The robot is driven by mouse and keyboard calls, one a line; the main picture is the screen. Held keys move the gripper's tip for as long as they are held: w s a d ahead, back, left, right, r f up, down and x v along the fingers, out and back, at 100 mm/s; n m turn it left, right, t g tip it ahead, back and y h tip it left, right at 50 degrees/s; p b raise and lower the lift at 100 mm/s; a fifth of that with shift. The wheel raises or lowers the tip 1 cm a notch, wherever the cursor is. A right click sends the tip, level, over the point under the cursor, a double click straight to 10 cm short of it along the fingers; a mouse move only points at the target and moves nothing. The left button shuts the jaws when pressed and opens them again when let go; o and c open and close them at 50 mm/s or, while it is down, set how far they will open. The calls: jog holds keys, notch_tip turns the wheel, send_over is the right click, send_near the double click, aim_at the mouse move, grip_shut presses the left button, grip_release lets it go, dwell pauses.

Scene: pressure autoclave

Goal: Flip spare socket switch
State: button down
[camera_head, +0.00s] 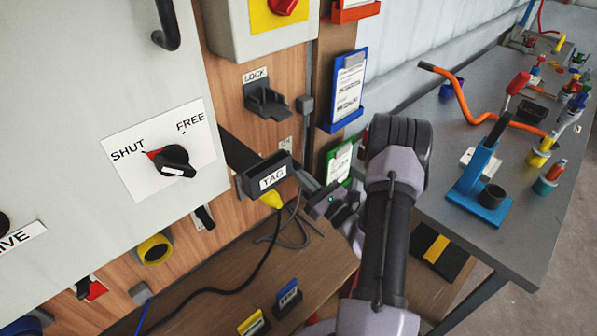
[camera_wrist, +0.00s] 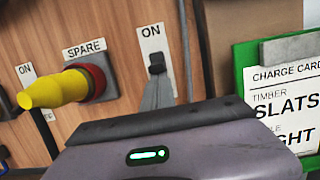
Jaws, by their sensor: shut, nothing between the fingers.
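In the wrist view the spare socket (camera_wrist: 95,82), under a SPARE label, has a red collar with a yellow plug (camera_wrist: 45,90) in it. To its right, under an ON label, is its small dark switch (camera_wrist: 156,62). My gripper (camera_wrist: 157,82) is shut and empty, its grey fingers pointing up at the switch's lower part; I cannot tell whether they touch. The fingers cover what lies below the switch. In the head view my gripper (camera_head: 308,184) is by the wooden panel, partly behind the TAG box (camera_head: 268,177), and the switch is hidden.
A green charge card holder (camera_wrist: 246,75) stands close to the right of my gripper. The TAG box juts out nearby, with a black cable (camera_head: 262,262) hanging below. The grey cabinet (camera_head: 105,75) is left; a cluttered workbench (camera_head: 440,130) is right.

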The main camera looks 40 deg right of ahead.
jog(key=s+b, duration=0.4)
jog(key=s, duration=0.5)
jog(key=shift+d+f, duration=0.25)
jog(key=shift+d, duration=0.1)
dwell(0.4)
dwell(0.4)
